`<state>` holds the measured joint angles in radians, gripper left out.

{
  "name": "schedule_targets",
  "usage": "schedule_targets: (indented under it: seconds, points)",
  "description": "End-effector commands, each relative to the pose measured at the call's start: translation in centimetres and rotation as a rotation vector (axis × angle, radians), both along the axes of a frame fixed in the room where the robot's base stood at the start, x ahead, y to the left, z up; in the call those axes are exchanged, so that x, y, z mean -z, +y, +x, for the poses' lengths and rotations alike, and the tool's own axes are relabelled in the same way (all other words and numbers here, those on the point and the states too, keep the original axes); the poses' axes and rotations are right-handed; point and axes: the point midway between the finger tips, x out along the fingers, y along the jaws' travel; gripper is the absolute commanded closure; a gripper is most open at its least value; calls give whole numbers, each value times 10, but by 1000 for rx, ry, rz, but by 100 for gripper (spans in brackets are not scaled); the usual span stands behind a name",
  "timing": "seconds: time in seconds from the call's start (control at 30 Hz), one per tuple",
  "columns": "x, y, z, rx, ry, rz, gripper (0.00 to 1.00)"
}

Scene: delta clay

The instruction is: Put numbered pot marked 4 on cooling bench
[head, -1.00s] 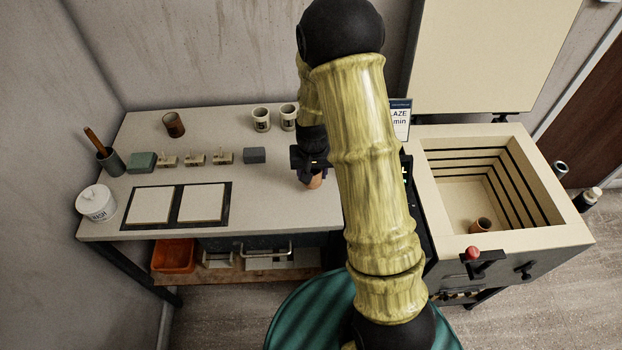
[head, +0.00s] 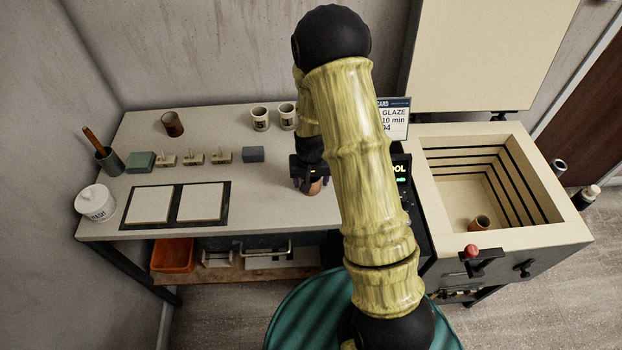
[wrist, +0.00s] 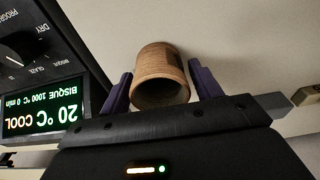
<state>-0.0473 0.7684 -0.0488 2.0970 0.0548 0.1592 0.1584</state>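A brown clay pot (wrist: 160,72) lies between the two purple fingers of my gripper (wrist: 161,78) in the wrist view, its open mouth facing the camera. I cannot tell whether the fingers press on it or only flank it. A dark mark shows on its side, but no number is readable. In the head view the pot (head: 315,188) shows just under my gripper (head: 308,172), low over or on the pale bench (head: 262,190). Whether it touches the bench is unclear. Another brown pot (head: 173,124) stands at the back left, and another (head: 480,223) inside the kiln (head: 435,160).
Two pale cups (head: 260,119) (head: 287,115), a grey block (head: 253,154) and several small stands (head: 194,158) are on the bench. Two white tiles (head: 149,205) (head: 201,202) lie in a dark frame. The kiln's display (wrist: 45,122) reads "20 °C COOL". Its lid (head: 485,50) is up.

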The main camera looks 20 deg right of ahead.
Motion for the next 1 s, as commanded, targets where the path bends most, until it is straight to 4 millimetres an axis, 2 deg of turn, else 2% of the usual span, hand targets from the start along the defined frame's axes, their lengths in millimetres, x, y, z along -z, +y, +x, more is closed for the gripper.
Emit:
schedule_targets:
  seconds: [0.27,0.47,0.67,1.0]
  points:
    - [0,1,0,-2,0,0,30]
    - [-8,0,0,0,-1,0,30]
    - [-35,1,-3,1,-4,0,30]
    - [-95,2,-10,0,-4,0,30]
